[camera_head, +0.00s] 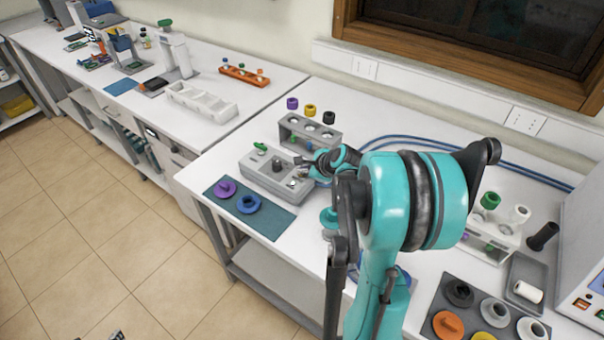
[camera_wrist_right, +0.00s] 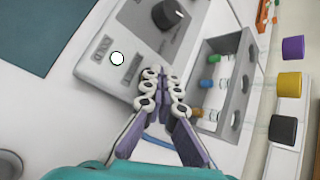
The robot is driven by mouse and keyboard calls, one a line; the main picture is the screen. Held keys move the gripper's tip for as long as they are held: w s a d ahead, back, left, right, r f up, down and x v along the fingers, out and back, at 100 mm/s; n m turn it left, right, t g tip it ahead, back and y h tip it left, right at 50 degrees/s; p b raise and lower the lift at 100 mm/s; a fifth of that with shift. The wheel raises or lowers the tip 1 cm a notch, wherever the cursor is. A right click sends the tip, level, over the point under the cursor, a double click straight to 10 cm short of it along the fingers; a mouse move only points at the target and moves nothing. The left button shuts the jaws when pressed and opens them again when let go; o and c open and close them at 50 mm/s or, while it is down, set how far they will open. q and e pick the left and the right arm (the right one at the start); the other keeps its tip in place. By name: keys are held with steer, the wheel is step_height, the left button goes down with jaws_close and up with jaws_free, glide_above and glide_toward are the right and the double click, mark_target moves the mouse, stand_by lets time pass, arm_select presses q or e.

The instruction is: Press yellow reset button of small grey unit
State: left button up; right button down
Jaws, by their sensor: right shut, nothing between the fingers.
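The small grey unit (camera_head: 252,174) sits on the near table, with a dark knob and a green part on top. In the right wrist view the grey unit (camera_wrist_right: 128,35) shows its dark knob (camera_wrist_right: 167,13) and a round whitish button (camera_wrist_right: 117,58) near its edge. I make out no yellow on a button. My right gripper (camera_head: 303,168) is at the unit's right end; in the wrist view the right gripper (camera_wrist_right: 160,76) is shut and empty, its tips beside the unit's edge, apart from the whitish button. A small dark piece at the head view's bottom edge may be my left gripper (camera_head: 116,335).
A grey rack (camera_head: 310,133) with vials stands just behind the unit, with purple, yellow and black caps beyond it. A dark teal mat (camera_head: 262,220) with purple and blue rings lies in front. Blue cables (camera_head: 420,143) run along the back right.

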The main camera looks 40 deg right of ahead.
steer(key=shift+r, duration=0.1)
steer(key=shift+r+p, duration=0.65)
steer(key=shift+r, duration=0.1)
step_height(320, 180, up, 5)
steer(key=p, duration=0.4)
stand_by(0.3)
stand_by(0.5)
